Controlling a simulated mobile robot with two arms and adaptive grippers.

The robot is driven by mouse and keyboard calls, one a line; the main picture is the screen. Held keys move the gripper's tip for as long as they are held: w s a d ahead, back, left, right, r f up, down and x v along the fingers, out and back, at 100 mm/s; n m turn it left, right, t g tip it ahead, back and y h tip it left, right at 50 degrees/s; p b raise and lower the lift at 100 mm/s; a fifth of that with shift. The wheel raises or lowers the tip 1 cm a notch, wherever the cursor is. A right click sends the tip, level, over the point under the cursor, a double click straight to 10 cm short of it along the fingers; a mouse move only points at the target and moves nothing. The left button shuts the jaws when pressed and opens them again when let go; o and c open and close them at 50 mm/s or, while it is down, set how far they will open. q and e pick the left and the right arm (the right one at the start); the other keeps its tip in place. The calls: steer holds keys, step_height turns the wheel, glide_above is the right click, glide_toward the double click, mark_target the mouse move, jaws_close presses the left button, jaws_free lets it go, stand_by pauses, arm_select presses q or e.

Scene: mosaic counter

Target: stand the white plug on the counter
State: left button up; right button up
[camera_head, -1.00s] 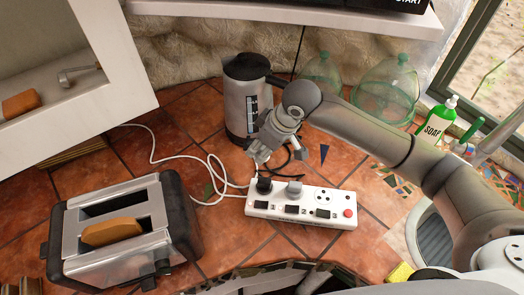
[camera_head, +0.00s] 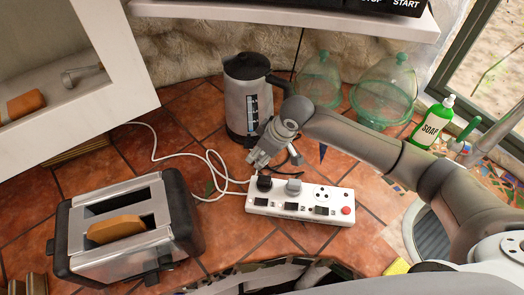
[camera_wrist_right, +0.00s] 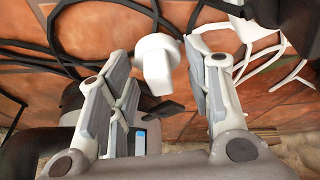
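The white plug (camera_wrist_right: 157,62) shows in the right wrist view, between the two spread fingers of my right gripper (camera_wrist_right: 157,85). I see a gap on the right side of it; contact with the left finger cannot be told. In the head view my right gripper (camera_head: 258,163) points down just behind the left end of the power strip (camera_head: 333,214), in front of the kettle. The white plug is not clearly seen there, as the gripper covers that spot. The counter (camera_head: 268,242) is of red-brown tiles. My left gripper is not in view.
A black plug (camera_head: 264,184) and a grey plug (camera_head: 293,187) sit on the strip. A kettle (camera_head: 246,100) stands behind the gripper. A white cable (camera_head: 213,172) loops left, towards a toaster (camera_head: 120,235).

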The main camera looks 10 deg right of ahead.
steer(key=shift+o, duration=0.5)
steer(key=shift+r, duration=0.2)
steer(key=b+v, duration=0.1)
steer(key=v, duration=1.1)
